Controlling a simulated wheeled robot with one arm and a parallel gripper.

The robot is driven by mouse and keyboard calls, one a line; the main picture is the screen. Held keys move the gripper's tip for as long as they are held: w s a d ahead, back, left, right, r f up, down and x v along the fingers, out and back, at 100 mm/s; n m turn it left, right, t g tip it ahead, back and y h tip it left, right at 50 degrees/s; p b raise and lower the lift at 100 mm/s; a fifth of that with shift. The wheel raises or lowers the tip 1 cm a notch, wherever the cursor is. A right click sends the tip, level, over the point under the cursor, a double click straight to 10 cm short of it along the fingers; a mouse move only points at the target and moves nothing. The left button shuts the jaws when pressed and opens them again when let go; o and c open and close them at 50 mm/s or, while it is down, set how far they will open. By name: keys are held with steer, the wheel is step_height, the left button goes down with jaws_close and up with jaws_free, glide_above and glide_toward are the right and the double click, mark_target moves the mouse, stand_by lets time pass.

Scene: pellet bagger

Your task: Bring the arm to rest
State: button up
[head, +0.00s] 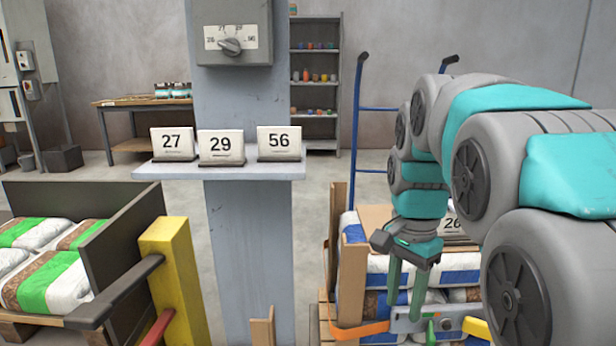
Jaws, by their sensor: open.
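My arm comes in from the right side of the head view and bends down to my gripper (404,305). The gripper points downward, with its two green fingers apart and nothing seen between them. It hangs in front of a pallet stack of white and blue bags (378,265). The fingertips are close to a small grey panel (408,326) with coloured parts; I cannot tell whether they touch it.
A grey post (246,260) carries a dial box (232,36) and a shelf (190,174) with cards 27, 29 and 56. A yellow post (172,275) and a dark bin wall (105,245) stand left. A blue hand truck (357,130) is behind my arm.

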steer(key=s+f+n, duration=0.5)
steer(key=s+f, duration=0.2)
steer(key=s, duration=0.4)
steer(key=s+f+n+g, duration=0.1)
steer(key=s+f+n, duration=0.5)
steer(key=s, duration=0.5)
steer(key=shift+s+a+f, duration=0.3)
steer(key=shift+s+f, duration=0.05)
steer(key=shift+f, duration=0.3)
